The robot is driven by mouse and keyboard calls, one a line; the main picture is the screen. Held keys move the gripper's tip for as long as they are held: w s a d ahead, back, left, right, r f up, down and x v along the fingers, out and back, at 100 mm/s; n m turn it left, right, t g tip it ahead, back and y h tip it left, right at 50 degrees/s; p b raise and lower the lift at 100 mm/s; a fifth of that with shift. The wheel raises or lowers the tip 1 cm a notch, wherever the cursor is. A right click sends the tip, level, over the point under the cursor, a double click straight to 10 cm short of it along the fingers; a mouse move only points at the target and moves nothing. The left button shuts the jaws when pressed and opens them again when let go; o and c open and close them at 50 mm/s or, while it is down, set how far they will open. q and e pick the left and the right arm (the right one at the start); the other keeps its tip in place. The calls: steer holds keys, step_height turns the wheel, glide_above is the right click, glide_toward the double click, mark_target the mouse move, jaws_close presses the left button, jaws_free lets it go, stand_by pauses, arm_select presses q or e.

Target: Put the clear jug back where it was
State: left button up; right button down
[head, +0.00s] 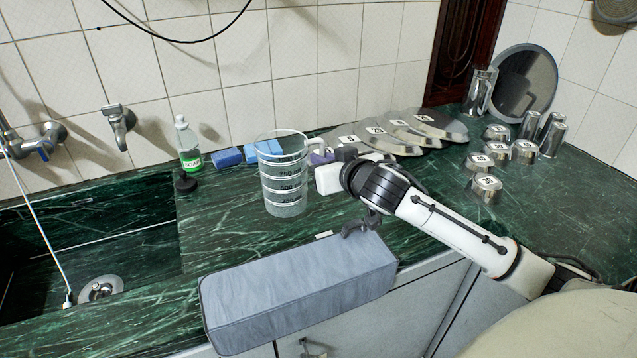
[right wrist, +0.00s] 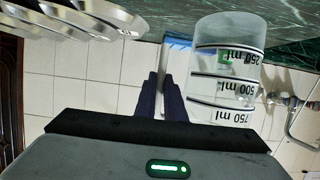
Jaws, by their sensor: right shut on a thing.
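The clear jug (head: 284,190) with dark volume marks stands upright near the middle of the counter in the head view. It also shows in the right wrist view (right wrist: 225,85), upside down in that picture, just right of the fingers. My right gripper (head: 318,157) is at the jug's right side, by its handle (head: 314,143), and is shut on the jug. Its dark fingers (right wrist: 160,98) are close together in the right wrist view. The grip on the handle is partly hidden. I cannot tell whether the jug's base touches the counter. My left gripper is not in view.
A soap bottle (head: 188,145) and blue sponges (head: 228,157) are left of the jug. The sink (head: 80,250) is further left. Fanned metal plates (head: 425,125) and several numbered metal cups (head: 487,183) are to the right. A long grey block (head: 300,290) is at the front edge.

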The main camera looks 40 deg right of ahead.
steer(key=shift+f, duration=2.45)
steer(key=c, duration=1.8)
jaws_free()
steer(key=shift+c, duration=0.2)
steer(key=shift+r, duration=0.2)
steer(key=v, duration=1.2)
